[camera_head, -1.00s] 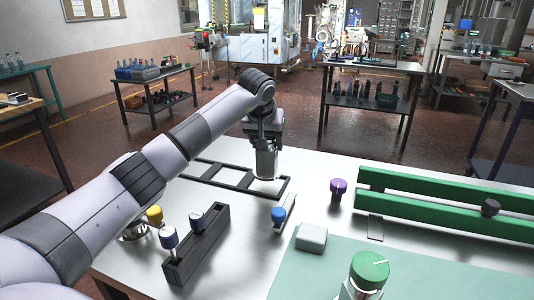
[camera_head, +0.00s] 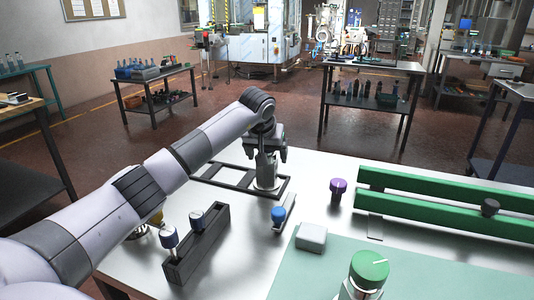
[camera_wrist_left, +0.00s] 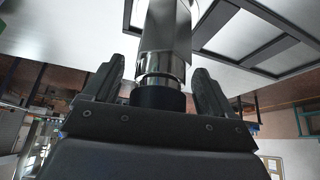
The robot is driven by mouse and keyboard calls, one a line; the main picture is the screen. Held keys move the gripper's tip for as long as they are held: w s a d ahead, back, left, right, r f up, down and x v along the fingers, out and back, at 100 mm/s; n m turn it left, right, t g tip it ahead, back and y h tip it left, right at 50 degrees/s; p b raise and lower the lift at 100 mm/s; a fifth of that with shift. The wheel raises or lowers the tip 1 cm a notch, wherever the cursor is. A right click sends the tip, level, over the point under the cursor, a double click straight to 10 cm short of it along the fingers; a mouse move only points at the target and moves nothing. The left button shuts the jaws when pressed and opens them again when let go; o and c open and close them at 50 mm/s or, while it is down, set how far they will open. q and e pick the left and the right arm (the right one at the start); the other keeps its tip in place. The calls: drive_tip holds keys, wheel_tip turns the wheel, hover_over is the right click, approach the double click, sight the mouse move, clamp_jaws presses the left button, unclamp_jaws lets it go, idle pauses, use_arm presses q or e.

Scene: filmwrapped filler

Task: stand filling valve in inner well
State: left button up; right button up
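The filling valve (camera_head: 266,178) is a bright metal cylinder. It stands upright at the right-hand opening of a dark, flat rack frame (camera_head: 221,184) with several wells in the head view; its lower end appears to be inside that opening. My left gripper (camera_head: 267,153) is around its upper part, pointing down. In the left wrist view the valve (camera_wrist_left: 163,40) shows a dark end near the palm, between two spread fingers, with a clear gap at the left finger. The rack (camera_wrist_left: 250,45) shows at right there. My right gripper is not in view.
A dark block (camera_head: 197,246) holds blue-and-white-topped valves. A blue-topped part (camera_head: 278,214), purple knob (camera_head: 338,188), grey box (camera_head: 311,237) and green-topped valve (camera_head: 369,268) stand to the right. Green rails (camera_head: 440,205) lie at far right. A yellow-topped part (camera_head: 156,218) is partly hidden by my arm.

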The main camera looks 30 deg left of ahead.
use_arm(q)
drive_tip(key=v, duration=1.2)
drive_tip(key=shift+r, duration=0.15)
